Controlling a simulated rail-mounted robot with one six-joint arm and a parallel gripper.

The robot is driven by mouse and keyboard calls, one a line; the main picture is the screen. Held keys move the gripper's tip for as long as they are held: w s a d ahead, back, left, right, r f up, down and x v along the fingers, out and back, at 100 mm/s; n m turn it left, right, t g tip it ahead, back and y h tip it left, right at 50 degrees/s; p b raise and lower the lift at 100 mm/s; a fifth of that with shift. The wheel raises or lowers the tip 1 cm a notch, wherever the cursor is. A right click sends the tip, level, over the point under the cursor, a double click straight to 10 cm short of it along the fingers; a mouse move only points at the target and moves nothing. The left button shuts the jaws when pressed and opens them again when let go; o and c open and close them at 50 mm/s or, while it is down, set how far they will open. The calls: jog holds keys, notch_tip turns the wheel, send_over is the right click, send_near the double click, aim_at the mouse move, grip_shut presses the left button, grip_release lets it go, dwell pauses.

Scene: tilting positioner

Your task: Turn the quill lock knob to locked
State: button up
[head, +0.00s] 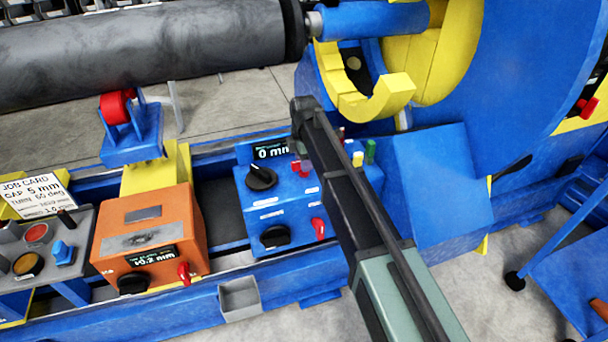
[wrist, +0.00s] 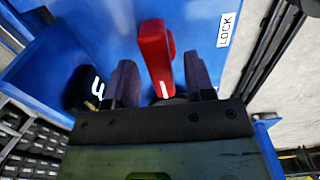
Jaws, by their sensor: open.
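The red lever-like knob (wrist: 154,48) stands on a blue panel in the wrist view. It points up the picture, leaning slightly left, and has a white mark low on it. A white LOCK label (wrist: 227,30) is to its right, running alongside. My gripper (wrist: 158,72) is open, with one dark finger on each side of the knob. Gaps show beside the knob, though contact lower down cannot be told. In the head view my arm crosses the right side of the blue control box (head: 240,200) and hides part of it.
The blue box also carries a black knob (head: 262,177), a lower black knob (head: 275,237) and a lower red knob (head: 318,228). An orange box (head: 150,218) stands to its left. A grey cylinder (head: 150,50) and a yellow hook-shaped part (head: 385,97) are above.

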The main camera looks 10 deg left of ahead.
jog(key=shift+f, duration=0.55)
jog(key=shift+r, duration=0.15)
jog(key=shift+c, duration=0.5)
grip_shut()
